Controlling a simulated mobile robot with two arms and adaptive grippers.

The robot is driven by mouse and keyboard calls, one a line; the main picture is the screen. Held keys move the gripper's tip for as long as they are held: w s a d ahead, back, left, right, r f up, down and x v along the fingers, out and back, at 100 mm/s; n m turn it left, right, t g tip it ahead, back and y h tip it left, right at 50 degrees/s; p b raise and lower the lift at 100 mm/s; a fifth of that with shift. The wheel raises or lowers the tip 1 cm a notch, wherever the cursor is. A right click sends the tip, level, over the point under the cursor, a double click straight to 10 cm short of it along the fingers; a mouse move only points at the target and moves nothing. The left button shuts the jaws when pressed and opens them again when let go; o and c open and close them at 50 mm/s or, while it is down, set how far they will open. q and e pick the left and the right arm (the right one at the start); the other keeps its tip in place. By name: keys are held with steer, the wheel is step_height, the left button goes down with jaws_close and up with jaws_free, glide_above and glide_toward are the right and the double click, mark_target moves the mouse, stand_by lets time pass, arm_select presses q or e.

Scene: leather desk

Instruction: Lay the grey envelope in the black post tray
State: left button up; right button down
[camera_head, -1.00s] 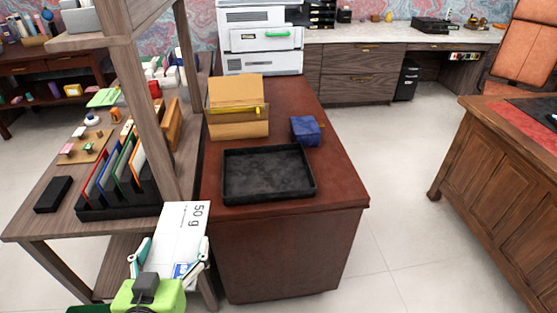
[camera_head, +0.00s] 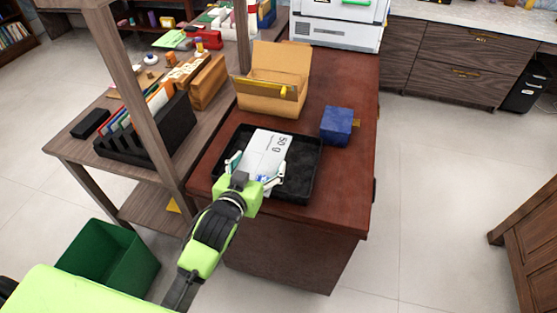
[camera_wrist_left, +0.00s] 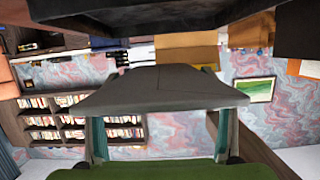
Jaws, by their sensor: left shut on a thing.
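The grey envelope (camera_head: 268,150) is pale, with "50 g" print on its face. My left gripper (camera_head: 257,179) is shut on its near end. In the head view the envelope overlaps the middle of the black post tray (camera_head: 305,180); the head view does not clearly show its height. In the left wrist view the envelope (camera_wrist_left: 165,88) spans between the fingers of my left gripper (camera_wrist_left: 158,135), and a dark shape fills the top edge. The tray lies on the red-brown leather desk. My right gripper is not in view.
An open cardboard box (camera_head: 270,95) stands behind the tray, and a blue cube (camera_head: 337,126) sits to its right. A shelf post (camera_head: 140,90) and black file rack (camera_head: 150,135) stand to the left. A green bin (camera_head: 108,258) is on the floor.

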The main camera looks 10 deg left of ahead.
mark_target(261, 141)
arm_select(q)
steer(key=w, duration=0.3)
steer(key=w+a+p, duration=0.1)
steer(key=w, duration=0.2)
steer(key=w+a, duration=0.1)
steer(key=w, duration=0.2)
steer(key=shift+w+f, duration=0.15)
steer(key=shift+f, duration=0.2)
steer(key=shift+w+f, duration=0.1)
steer(key=shift+w, duration=0.15)
steer(key=shift+f+b, duration=0.3)
steer(key=shift+f, duration=0.1)
step_height(261, 141, down, 5)
steer(key=b, duration=0.5)
steer(key=shift+f+b, duration=0.1)
steer(key=shift+b, duration=0.3)
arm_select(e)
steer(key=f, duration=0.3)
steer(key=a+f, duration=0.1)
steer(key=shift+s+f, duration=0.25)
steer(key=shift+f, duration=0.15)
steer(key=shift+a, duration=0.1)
arm_select(q)
steer(key=o, duration=1.2)
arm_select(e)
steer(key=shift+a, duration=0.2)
